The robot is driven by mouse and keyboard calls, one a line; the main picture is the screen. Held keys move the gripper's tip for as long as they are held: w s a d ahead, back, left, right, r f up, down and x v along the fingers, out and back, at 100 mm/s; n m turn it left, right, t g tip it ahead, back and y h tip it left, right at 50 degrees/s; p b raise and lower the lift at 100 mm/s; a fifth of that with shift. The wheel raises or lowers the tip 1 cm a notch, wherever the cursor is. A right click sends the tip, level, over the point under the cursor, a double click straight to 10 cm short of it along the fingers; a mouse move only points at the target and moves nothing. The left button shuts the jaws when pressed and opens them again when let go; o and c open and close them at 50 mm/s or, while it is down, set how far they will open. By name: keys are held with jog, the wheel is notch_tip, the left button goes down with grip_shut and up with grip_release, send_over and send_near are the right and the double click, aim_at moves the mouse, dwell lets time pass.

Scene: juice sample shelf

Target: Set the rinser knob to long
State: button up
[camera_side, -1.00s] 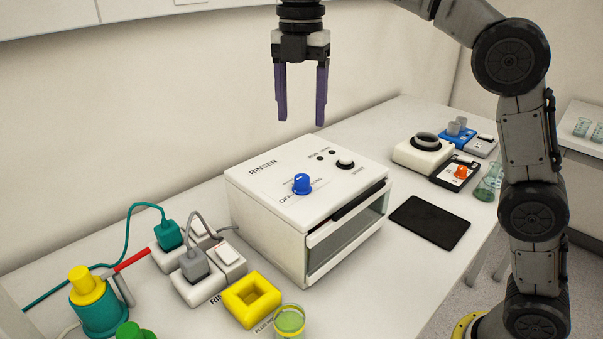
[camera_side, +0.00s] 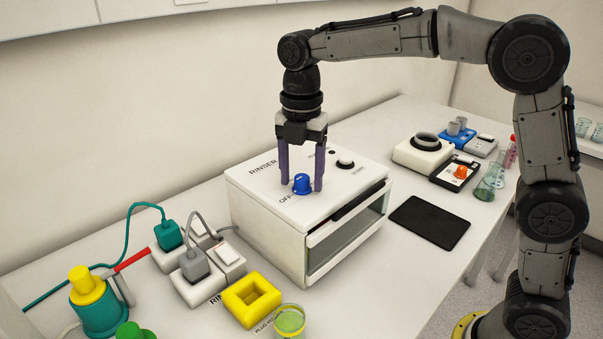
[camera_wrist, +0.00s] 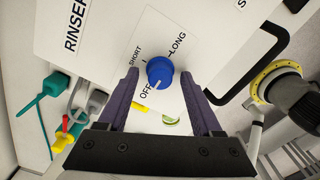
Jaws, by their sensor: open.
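The rinser (camera_side: 270,205) is a white box with a glass front, labelled RINSER on top. Its blue knob (camera_side: 302,184) is on the top panel; the knob also shows in the wrist view (camera_wrist: 160,71). Labels OFF, SHORT and LONG surround it, and its pale pointer line is directed toward OFF. My gripper (camera_side: 301,188) points down with its purple fingers on either side of the knob. The fingers are open; in the wrist view gaps show between them and the knob. The finger nearer the camera partly covers the panel lettering.
Plug blocks with cables, a yellow square holder (camera_side: 252,299) and a glass cup (camera_side: 289,321) stand in front and left.

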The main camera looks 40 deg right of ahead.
grip_shut()
dwell(0.3)
